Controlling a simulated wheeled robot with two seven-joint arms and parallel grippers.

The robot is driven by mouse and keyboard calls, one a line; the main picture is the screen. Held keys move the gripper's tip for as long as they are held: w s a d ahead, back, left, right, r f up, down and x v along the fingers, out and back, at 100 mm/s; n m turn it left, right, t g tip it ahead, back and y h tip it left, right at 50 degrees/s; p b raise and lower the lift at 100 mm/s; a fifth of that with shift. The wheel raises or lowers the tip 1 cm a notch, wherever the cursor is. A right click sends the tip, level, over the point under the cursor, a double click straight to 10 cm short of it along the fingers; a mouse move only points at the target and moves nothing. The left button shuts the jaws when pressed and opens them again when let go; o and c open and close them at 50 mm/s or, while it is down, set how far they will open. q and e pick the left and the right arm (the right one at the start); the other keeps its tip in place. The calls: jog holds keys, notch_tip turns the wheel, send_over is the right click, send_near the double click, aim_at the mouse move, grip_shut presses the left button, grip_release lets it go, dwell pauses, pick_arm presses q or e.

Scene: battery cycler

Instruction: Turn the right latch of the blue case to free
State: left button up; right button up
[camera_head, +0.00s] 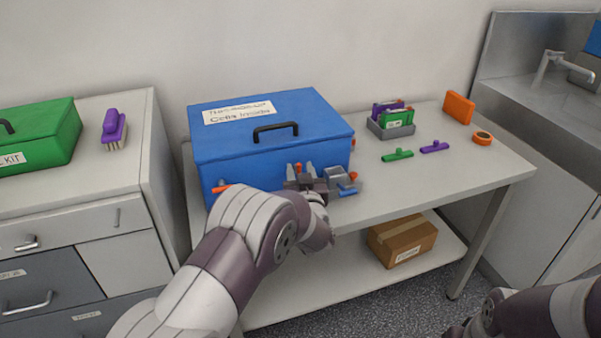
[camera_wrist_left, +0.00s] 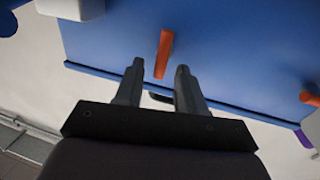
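The blue case (camera_head: 230,150) stands closed on the table, with a black handle on its lid. Its right latch, an orange bar (camera_wrist_left: 165,53), stands upright in the left wrist view; its orange also shows between the fingers in the head view (camera_head: 298,167). The left latch (camera_head: 221,187) lies roughly level; it is at the right edge of the left wrist view (camera_wrist_left: 310,98). My left gripper (camera_head: 300,170) is open at the case front, its fingertips either side of the right latch. Contact cannot be told. My right gripper is out of view; only part of my right arm shows.
A grey device with a blue lever (camera_head: 347,190) sits close to the right of my left gripper. A grey holder (camera_head: 390,130), a green piece (camera_head: 397,155) and a purple piece (camera_head: 434,147) are further right. A cardboard box (camera_head: 402,241) is on the lower shelf.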

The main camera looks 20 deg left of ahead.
pick_arm(q)
jog(key=shift+c, duration=0.3)
grip_shut()
jog(key=shift+f+n+b, duration=0.15)
jog(key=shift+n+b, duration=0.15)
jog(key=shift+b, duration=0.35)
jog(key=n+y+b, duration=0.1)
jog(key=n+b, duration=0.4)
jog(key=b, duration=0.1)
jog(key=f+n+y+b, duration=0.1)
jog(key=n+b, duration=0.4)
jog(key=b, duration=0.2)
jog(key=a+f+n+y+b, duration=0.1)
jog(key=n+b, duration=0.5)
jog(key=b, duration=0.1)
jog(key=shift+s+f+t, duration=0.1)
jog(key=shift+s+t, duration=0.3)
jog(key=shift+n+g+y+b, duration=0.3)
jog(key=shift+n+y+b, duration=0.3)
jog(key=shift+n+b, duration=1.1)
